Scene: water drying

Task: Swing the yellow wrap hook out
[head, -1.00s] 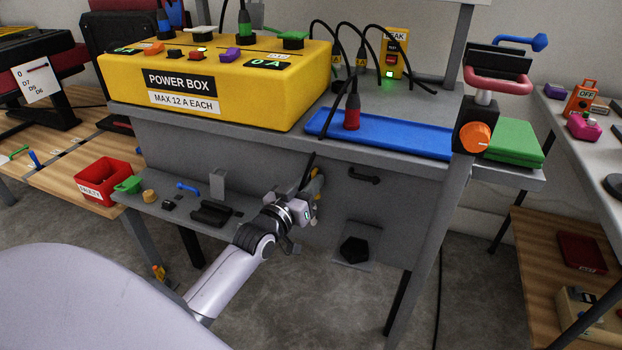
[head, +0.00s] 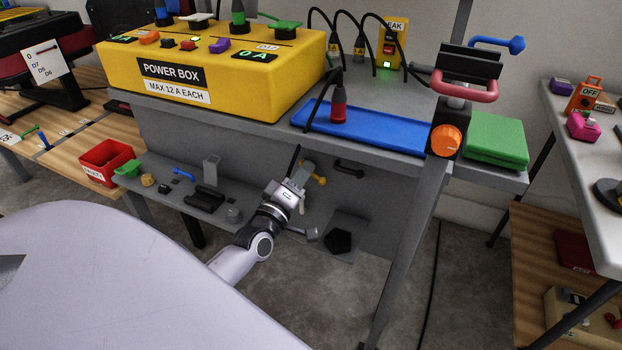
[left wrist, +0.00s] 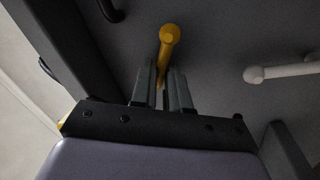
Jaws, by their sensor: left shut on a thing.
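The yellow wrap hook (head: 319,180) is on the grey panel under the bench, partly hidden behind my left gripper (head: 303,176) in the head view. In the left wrist view the hook's round yellow end (left wrist: 170,34) sticks out beyond the fingers, and its arm runs down between them. My left gripper (left wrist: 163,88) is shut on this hook. The hook's base is hidden. My right gripper is in neither view.
A black hook (head: 349,168) is just right of the yellow one. A pale hook (left wrist: 285,71) stands at the right in the wrist view. A grey shelf (head: 222,218) with small parts lies left of my gripper. The bench's slanted leg (head: 403,240) stands to the right.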

